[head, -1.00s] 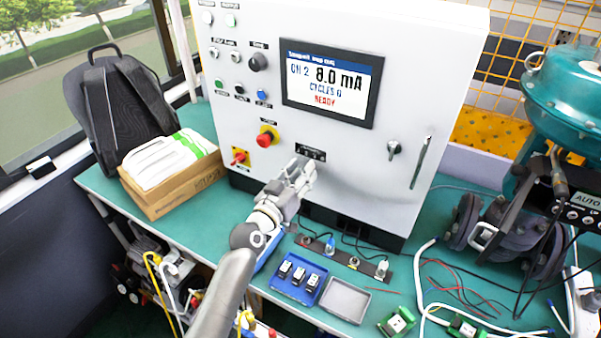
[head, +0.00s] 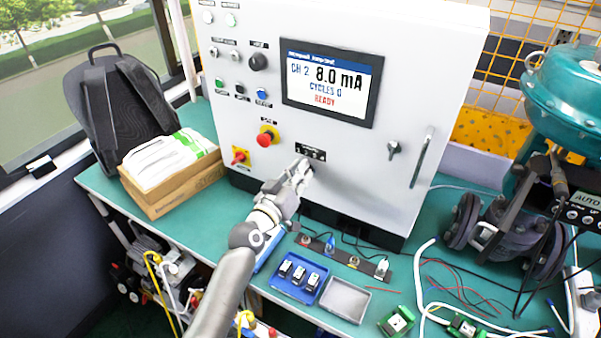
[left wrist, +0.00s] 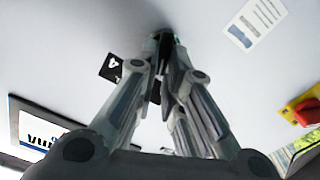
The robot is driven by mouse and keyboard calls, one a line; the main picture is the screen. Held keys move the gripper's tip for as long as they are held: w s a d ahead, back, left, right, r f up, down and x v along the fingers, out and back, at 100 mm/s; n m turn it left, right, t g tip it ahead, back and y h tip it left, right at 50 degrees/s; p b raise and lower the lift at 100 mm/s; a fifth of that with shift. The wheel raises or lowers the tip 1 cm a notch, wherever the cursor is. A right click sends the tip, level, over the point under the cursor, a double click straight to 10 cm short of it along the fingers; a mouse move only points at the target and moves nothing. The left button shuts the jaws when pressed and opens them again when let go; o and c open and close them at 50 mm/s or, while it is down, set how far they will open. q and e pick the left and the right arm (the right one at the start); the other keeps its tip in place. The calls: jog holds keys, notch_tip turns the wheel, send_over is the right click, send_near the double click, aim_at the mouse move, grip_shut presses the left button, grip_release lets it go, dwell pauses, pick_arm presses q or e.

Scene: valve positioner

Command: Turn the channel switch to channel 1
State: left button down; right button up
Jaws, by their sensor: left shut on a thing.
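The channel switch sits on the front of the white cabinet, at a small black label plate (head: 311,152) below the screen. My left gripper (head: 302,166) is at the cabinet face, just under this plate. In the left wrist view the fingers (left wrist: 163,50) are closed together on the switch knob against the panel. The knob is mostly hidden between the fingertips, so its angle cannot be told. The black plate (left wrist: 112,67) shows beside the fingertips with a white digit. The screen (head: 332,84) reads CH 2, 8.0 mA and READY. My right gripper is not in view.
A red emergency button (head: 265,138) and a red rotary switch (head: 240,157) are left of my gripper. A cabinet handle (head: 421,158) is to the right. Below are a blue tray (head: 277,287) with small modules and an empty grey tray (head: 344,299).

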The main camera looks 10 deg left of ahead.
pick_arm(q)
jog(key=shift+w+a+f+n, duration=0.1)
jog(key=shift+a+n, duration=0.05)
jog(key=shift+n, duration=0.9)
jog(key=shift+a+f+n, duration=0.1)
jog(key=shift+n, duration=0.95)
jog(key=c, duration=1.5)
grip_release()
jog(key=shift+c, duration=0.2)
jog(key=v, duration=1.2)
